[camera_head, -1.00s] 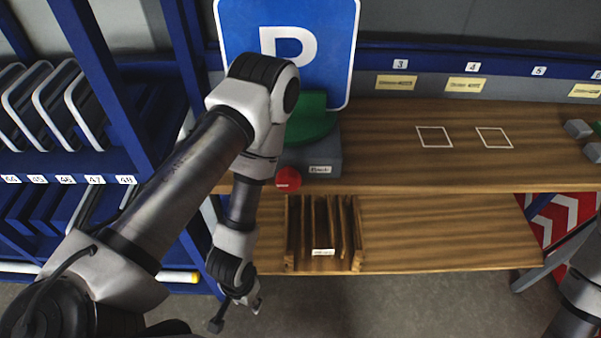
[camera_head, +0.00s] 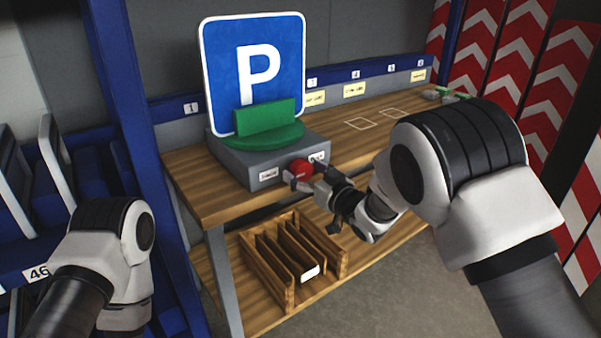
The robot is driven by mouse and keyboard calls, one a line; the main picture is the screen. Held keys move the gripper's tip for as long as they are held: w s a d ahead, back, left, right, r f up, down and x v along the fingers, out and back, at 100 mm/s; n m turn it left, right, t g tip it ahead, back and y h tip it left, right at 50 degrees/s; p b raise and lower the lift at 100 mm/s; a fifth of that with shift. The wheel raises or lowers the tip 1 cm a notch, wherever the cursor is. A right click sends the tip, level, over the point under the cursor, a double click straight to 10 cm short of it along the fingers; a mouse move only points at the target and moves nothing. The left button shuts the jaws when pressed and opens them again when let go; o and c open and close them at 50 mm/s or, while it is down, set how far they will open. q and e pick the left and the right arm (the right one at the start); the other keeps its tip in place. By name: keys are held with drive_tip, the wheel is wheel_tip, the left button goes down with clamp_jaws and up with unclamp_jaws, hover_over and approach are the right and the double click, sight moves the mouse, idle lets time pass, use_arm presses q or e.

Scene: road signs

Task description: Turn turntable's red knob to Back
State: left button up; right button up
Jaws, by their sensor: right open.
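The turntable is a grey box (camera_head: 232,160) with a green round top and a green upright holder (camera_head: 265,118), standing on the wooden bench. A blue parking sign with a white P (camera_head: 232,75) stands upright at the holder. The red knob (camera_head: 301,168) is on the box's front face, between two small white labels too small to read surely. My right gripper (camera_head: 300,181) is open at the knob, its fingertips close in front of it; whether they touch it I cannot tell. My left gripper is not in view; only part of my left arm shows at the lower left.
A wooden slotted rack (camera_head: 334,262) sits on the shelf below the turntable. A blue rack with signs (camera_head: 28,185) stands at the left. Red-and-white chevron boards (camera_head: 560,75) stand at the right. The bench right of the turntable has white outlined squares (camera_head: 358,124).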

drive_tip(key=shift+w+a+f, duration=0.1)
drive_tip(key=shift+w+a, duration=0.2)
drive_tip(key=shift+w, duration=0.25)
drive_tip(key=shift+w+f, duration=0.1)
drive_tip(key=shift+w, duration=0.25)
drive_tip(key=shift+s+a, duration=0.1)
drive_tip(key=shift+c, duration=1.4)
drive_tip(key=c, duration=0.8)
drive_tip(key=shift+c, duration=0.2)
